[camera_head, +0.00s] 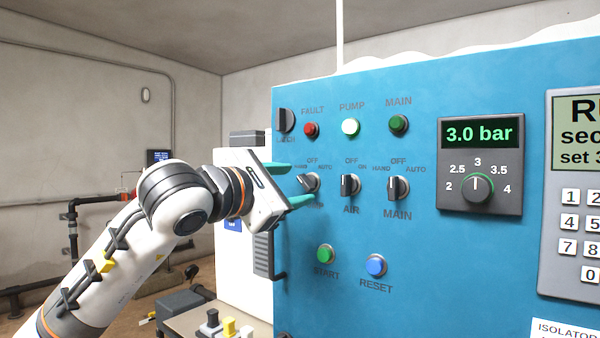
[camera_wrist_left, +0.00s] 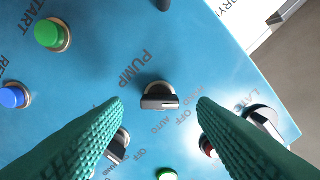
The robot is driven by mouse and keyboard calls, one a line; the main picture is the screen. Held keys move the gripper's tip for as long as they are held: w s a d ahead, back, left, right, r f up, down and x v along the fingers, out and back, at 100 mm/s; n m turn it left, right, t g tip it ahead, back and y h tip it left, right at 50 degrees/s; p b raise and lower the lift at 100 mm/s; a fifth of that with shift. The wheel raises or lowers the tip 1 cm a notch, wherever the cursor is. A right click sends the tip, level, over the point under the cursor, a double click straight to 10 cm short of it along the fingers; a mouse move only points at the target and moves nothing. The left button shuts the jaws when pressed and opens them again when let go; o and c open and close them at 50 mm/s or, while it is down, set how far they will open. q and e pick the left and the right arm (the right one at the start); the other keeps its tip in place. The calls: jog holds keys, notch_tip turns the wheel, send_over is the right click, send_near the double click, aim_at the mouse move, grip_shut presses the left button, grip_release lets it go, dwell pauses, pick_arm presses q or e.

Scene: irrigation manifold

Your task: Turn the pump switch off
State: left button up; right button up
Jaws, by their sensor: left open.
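In the wrist view the left gripper (camera_wrist_left: 159,101) has a finger on each side, with clear gaps to the knob. My right gripper is not in view.
The pump lamp (camera_head: 350,127) glows pale; the red fault lamp (camera_head: 311,130) is just above the gripper. The air switch (camera_head: 350,186) and main switch (camera_head: 397,188) are close on the right. A green start button (camera_head: 326,254) and blue reset button (camera_head: 376,265) are below.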

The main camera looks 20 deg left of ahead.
aim_at(307, 182)
pick_arm(q)
jog(key=shift+p+x, duration=0.35)
jog(key=shift+x, duration=1.15)
jog(key=shift+c, duration=0.4)
jog(key=c, duration=0.9)
